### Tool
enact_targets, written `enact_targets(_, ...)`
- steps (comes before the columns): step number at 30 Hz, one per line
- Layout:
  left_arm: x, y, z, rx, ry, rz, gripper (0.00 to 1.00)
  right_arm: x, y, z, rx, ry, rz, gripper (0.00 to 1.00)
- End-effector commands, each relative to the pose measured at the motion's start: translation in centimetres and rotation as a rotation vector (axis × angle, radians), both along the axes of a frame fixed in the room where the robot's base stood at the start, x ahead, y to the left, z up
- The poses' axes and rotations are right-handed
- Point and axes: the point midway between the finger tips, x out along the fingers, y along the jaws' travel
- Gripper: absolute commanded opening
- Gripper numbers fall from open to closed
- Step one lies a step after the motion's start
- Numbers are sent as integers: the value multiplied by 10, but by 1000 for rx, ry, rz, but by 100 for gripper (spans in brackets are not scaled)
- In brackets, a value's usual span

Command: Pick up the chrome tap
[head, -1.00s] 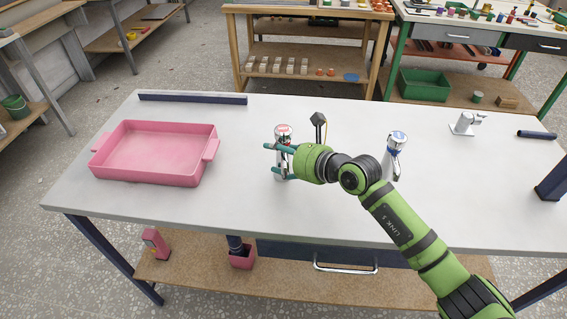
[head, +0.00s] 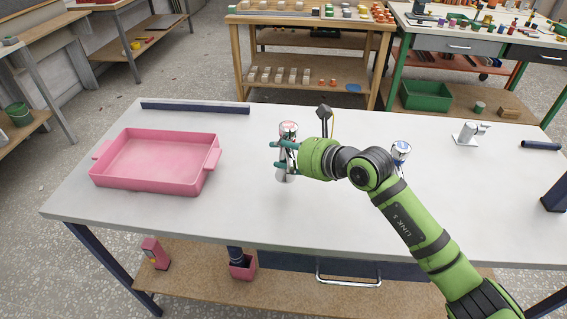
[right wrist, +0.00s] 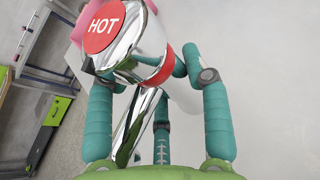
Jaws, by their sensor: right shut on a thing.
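The chrome tap (head: 288,157) has a round red cap, and in the right wrist view the cap (right wrist: 103,27) reads HOT. My right gripper (head: 281,154) is shut around its chrome body, with green-blue fingers on both sides. In the right wrist view the fingers (right wrist: 148,72) wrap the chrome body (right wrist: 130,115). The tap is roughly upright over the middle of the white table; a small gap under its base is hard to judge. A second chrome tap with a blue cap (head: 401,148) stands partly behind my right arm. My left gripper is not in view.
A pink tray (head: 157,162) sits on the table (head: 250,213) at left. A dark bar (head: 195,107) lies along the back edge. A chrome fitting (head: 468,133) and a dark cylinder (head: 541,145) are at right. A dark-headed post (head: 324,113) stands behind the gripper.

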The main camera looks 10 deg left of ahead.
Motion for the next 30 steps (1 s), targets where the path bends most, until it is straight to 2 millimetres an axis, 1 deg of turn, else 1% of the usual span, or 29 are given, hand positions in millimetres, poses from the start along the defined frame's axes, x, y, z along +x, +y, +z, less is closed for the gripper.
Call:
enact_targets(1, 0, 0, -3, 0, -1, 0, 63, -2, -12, 4, -2, -6, -4, 0)
enact_targets(9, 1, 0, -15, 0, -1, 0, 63, -26, -61, 38, -1, -12, -4, 0)
enact_targets(12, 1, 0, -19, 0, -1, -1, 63, -33, -77, 49, 0, -12, -5, 0)
enact_targets(15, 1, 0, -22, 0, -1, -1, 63, -39, -88, 57, -1, -11, -3, 0)
enact_targets(21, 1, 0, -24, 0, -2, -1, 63, -45, -101, 67, 2, -8, -2, 0)
enact_targets(30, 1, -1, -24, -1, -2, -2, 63, -46, -103, 69, 2, -8, -2, 0)
